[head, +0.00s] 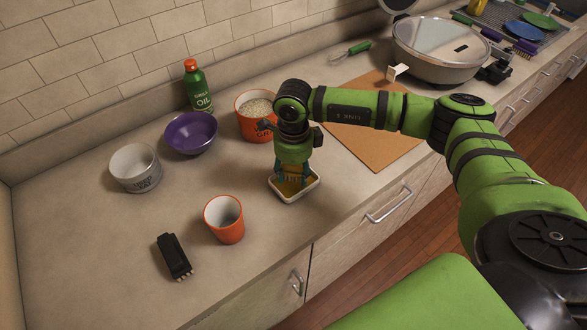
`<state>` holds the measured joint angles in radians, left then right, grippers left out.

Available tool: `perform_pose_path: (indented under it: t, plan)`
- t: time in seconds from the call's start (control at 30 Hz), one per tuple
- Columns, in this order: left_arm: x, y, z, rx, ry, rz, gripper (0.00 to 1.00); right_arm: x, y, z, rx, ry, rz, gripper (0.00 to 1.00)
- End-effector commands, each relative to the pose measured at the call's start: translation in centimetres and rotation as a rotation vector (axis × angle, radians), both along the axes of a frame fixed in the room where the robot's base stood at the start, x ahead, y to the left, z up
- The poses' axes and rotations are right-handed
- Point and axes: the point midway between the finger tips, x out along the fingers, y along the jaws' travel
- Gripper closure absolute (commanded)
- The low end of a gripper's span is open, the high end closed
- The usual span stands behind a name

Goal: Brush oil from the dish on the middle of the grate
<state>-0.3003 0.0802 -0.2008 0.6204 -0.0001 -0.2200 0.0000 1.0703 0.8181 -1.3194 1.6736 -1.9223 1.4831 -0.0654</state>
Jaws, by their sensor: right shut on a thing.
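A small white square dish (296,198) with yellow oil in it stands on the counter near its front edge. My right gripper (292,176) points down over the dish, its teal fingertips at the dish's inside. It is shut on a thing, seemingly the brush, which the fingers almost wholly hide. I cannot tell whether it touches the oil. A green oil bottle (199,90) with a red cap stands at the wall. I cannot make out a grate for sure; a grey ribbed rack (487,14) lies at the far right. My left gripper is out of view.
An orange cup (224,226), white bowl (136,176), purple bowl (191,139) and orange container of grains (250,130) surround the dish. A black pronged object (173,256) lies front left. A brown board (385,150) lies under my arm; a lidded pan (432,70) stands beyond.

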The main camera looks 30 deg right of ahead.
Motion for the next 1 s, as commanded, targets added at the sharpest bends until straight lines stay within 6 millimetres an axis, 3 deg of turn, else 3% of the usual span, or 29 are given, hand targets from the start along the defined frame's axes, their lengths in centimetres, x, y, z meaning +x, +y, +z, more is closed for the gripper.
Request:
perform_pose_path:
  t: [1.0]
  plan:
    - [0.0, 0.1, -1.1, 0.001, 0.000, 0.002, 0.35, 0.0, 0.0, -1.0, 0.000, 0.000, 0.000, 0.76]
